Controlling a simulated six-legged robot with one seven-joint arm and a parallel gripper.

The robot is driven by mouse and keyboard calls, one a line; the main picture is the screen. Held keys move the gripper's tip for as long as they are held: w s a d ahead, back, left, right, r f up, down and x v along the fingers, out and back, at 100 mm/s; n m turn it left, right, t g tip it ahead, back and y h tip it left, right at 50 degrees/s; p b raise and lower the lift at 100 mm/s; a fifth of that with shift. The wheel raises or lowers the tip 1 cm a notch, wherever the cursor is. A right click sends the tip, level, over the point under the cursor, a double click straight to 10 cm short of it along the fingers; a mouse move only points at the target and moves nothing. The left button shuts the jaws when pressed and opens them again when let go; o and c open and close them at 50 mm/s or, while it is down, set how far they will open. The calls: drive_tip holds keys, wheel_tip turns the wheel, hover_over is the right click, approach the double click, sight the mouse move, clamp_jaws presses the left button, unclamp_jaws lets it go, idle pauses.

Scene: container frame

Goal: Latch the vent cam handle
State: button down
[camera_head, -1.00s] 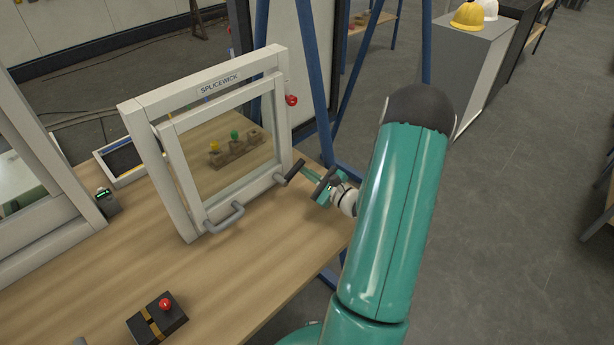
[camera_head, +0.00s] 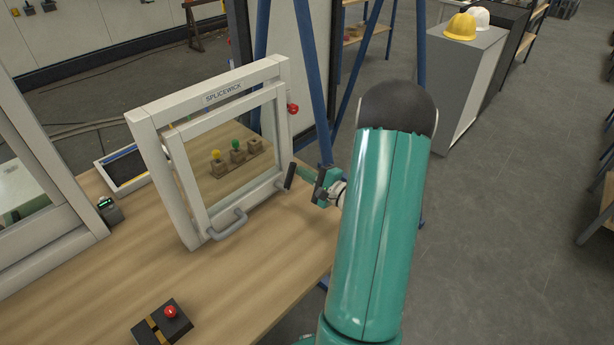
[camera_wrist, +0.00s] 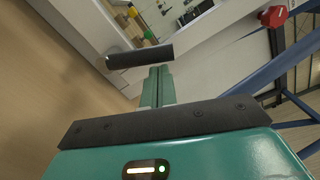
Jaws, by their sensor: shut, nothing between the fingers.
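The dark vent cam handle (camera_head: 290,176) is a short bar at the lower right corner of the light grey SPLICEWICK vent frame (camera_head: 150,150). It stands steeply, leaning slightly right, in the head view. In the wrist view the handle (camera_wrist: 140,57) lies across the picture, just beyond my fingertips. My gripper (camera_head: 303,172) is right of the handle, its teal fingers pointing at it. In the wrist view my gripper (camera_wrist: 158,72) is shut and empty; its tips are at or very near the handle, contact unclear. The sash (camera_head: 187,180) sits in or close against the frame; a small gap cannot be judged.
A grey pull handle (camera_head: 230,226) juts from the sash bottom. A red knob (camera_head: 293,109) is on the frame's right side. A red-button box (camera_head: 163,322) stands on the wooden table (camera_head: 100,275). Blue posts (camera_head: 318,90) rise behind. Table in front is mostly clear.

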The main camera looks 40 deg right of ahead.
sight(291, 170)
drive_tip(key=shift+a+r+n, duration=0.35)
drive_tip(key=shift+a+n, duration=0.25)
drive_tip(key=shift+n, duration=0.25)
drive_tip(key=shift+a+r+n, duration=0.35)
drive_tip(key=shift+a+n, duration=0.25)
drive_tip(key=shift+n, duration=0.25)
drive_tip(key=shift+a, duration=0.1)
drive_tip(key=shift+s, duration=0.1)
